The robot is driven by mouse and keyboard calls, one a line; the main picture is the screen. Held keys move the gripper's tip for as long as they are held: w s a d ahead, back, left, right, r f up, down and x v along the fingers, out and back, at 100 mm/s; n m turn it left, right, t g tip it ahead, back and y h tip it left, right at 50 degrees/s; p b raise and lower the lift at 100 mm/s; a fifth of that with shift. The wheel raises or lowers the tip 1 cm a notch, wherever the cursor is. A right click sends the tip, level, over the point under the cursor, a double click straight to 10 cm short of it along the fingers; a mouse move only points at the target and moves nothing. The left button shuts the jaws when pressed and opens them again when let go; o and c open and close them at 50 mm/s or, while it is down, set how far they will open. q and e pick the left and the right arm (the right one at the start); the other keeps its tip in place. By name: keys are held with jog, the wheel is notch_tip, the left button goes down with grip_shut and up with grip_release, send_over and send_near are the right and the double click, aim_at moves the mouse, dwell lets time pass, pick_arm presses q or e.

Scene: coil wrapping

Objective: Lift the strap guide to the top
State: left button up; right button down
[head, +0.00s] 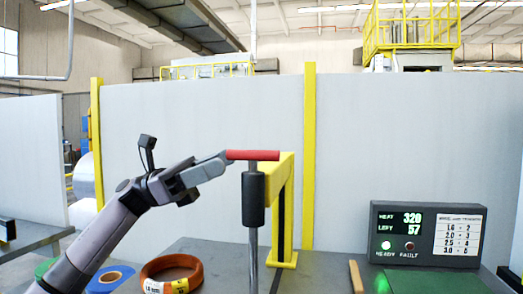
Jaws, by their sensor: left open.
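The strap guide appears to be the assembly on a thin upright metal rod. It has a red horizontal bar (252,155) on top and a dark cylinder (253,199) below it. A yellow frame (285,205) stands just behind and to its right. My left gripper (224,160) is open at the left end of the red bar. I cannot tell whether its fingers are around the bar or only beside it. My right gripper is not in view.
An orange-brown labelled coil (172,274) and a blue ring (110,279) lie on the grey table. A display box (427,235) showing 320 and 57 stands at the right, behind a green surface (438,283). A pale wall (400,130) closes off the back.

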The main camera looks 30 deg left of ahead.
aim_at(249, 151)
pick_arm(q)
jog(key=p+x, duration=0.1)
jog(key=x, duration=0.5)
jog(key=shift+s+r, duration=0.1)
jog(key=shift+d+r+p, duration=0.1)
jog(key=shift+d+p, duration=0.2)
jog(key=shift+d, duration=0.1)
jog(key=shift+c, duration=0.2)
jog(key=shift+r, duration=0.1)
grip_shut()
